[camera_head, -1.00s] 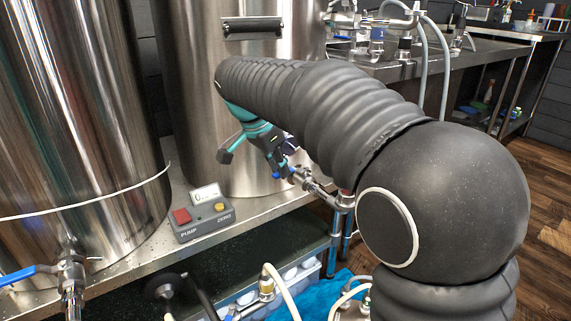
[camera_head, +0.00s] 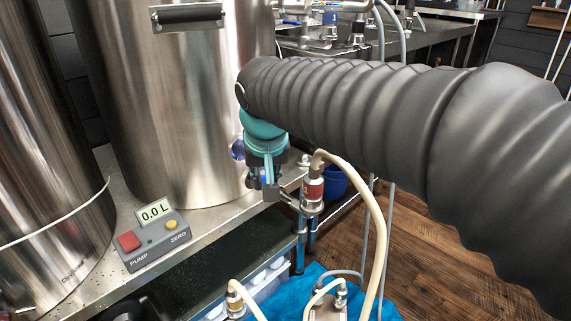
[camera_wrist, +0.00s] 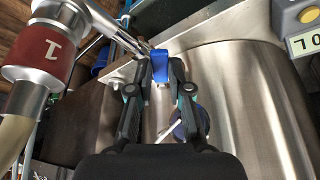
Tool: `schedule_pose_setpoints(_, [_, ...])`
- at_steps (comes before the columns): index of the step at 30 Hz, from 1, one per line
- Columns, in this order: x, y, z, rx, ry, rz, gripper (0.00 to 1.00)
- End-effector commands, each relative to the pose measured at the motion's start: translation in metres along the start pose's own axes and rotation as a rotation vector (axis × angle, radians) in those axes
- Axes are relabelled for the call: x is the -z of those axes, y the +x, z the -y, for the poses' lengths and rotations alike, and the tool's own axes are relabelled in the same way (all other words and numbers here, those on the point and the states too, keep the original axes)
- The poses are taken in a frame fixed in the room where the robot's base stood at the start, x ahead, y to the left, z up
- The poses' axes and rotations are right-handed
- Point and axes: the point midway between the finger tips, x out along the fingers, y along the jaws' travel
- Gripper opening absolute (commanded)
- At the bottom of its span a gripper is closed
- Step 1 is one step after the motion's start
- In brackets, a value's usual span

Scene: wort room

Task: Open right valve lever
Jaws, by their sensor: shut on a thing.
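The blue handle of the right valve lever (camera_wrist: 160,66) shows between the fingertips in the wrist view. My gripper (camera_wrist: 161,74) is shut on it, one dark finger on each side. In the head view my gripper (camera_head: 263,184) points down in front of the right steel kettle, and its fingers hide most of the handle. The metal valve outlet (camera_head: 289,201) runs right from there to a red-banded coupling (camera_head: 313,188). In the wrist view this coupling, marked 1 (camera_wrist: 48,50), is large at upper left.
A cream hose (camera_head: 365,193) arches down from the coupling, close to my arm. A pump box (camera_head: 156,238) reading 0.0 L stands on the steel bench at left. A round dark-blue part (camera_wrist: 190,123) is close to my gripper. Wood floor is free at right.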

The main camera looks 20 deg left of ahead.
Motion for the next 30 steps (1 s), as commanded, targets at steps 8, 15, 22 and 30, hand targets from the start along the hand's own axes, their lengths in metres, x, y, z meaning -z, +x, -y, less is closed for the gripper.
schedule_pose_setpoints(8, [0.004,-0.001,-0.018,0.098,-0.236,-0.004,0.0])
schedule_pose_setpoints(15, [0.009,0.002,-0.032,0.17,-0.407,-0.004,0.0])
schedule_pose_setpoints(22, [0.013,0.004,-0.04,0.214,-0.518,-0.005,0.0])
schedule_pose_setpoints(30, [0.015,0.005,-0.043,0.237,-0.577,-0.004,0.0])
